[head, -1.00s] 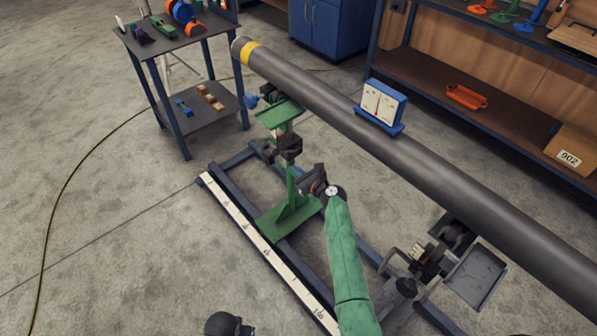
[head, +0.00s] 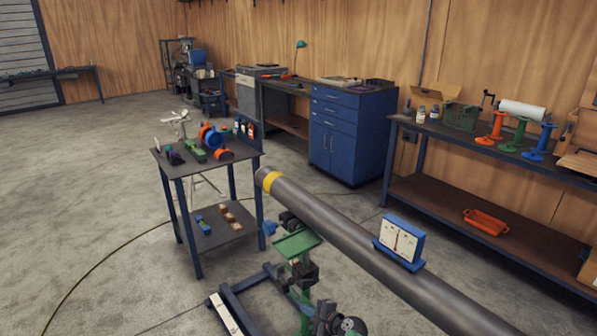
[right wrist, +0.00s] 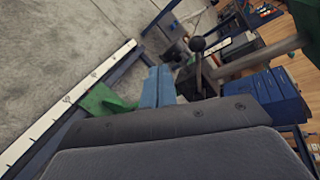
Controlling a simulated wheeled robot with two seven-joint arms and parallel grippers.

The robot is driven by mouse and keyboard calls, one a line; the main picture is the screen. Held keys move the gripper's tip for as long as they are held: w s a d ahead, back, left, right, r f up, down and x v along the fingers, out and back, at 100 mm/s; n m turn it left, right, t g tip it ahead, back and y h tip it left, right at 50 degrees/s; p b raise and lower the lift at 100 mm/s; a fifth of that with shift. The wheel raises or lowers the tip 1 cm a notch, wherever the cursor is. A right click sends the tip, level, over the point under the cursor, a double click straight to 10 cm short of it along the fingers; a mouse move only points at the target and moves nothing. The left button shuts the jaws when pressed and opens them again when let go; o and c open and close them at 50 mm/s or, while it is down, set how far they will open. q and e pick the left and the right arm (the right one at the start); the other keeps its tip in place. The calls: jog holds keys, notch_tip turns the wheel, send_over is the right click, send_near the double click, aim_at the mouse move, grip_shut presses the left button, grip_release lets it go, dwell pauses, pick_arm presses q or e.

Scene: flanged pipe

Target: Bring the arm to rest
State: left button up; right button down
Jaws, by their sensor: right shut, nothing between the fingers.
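My right gripper (head: 322,318) shows at the bottom edge of the head view, beside the green pipe stand (head: 297,245). In the right wrist view its blue fingers (right wrist: 158,86) are together, with nothing between them. The grey pipe (head: 345,232) with a yellow band near its end rests over the stand, above and to the right of the gripper. A blue-framed level gauge (head: 400,240) sits on top of the pipe. My left gripper is not in view.
A small cart (head: 205,165) with tools and flanged parts stands behind the pipe end. A blue cabinet (head: 350,135) and a long shelf bench (head: 450,205) with an orange tray (head: 486,222) line the wall. A white scale strip (right wrist: 70,100) runs along the stand's base.

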jog(key=s+d+f+n+g+h, duration=0.2)
jog(key=s+d+f+n+h, duration=0.15)
jog(key=s+n, duration=0.4)
jog(key=s+d+f+n+g+h, duration=0.2)
jog(key=s+d+n, duration=0.2)
jog(key=s, duration=0.6)
jog(key=s+d+f+n+g+h, duration=0.2)
jog(key=s+d+n+h, duration=0.15)
jog(key=s+n, duration=0.4)
jog(key=s+d+f+g, duration=0.1)
jog(key=s+f, duration=0.3)
jog(key=s, duration=0.7)
jog(key=s+d+f+m+g, duration=0.1)
jog(key=s+f, duration=0.4)
jog(key=s, duration=0.6)
jog(key=shift+s+m+g, duration=0.3)
jog(key=shift+s, duration=0.05)
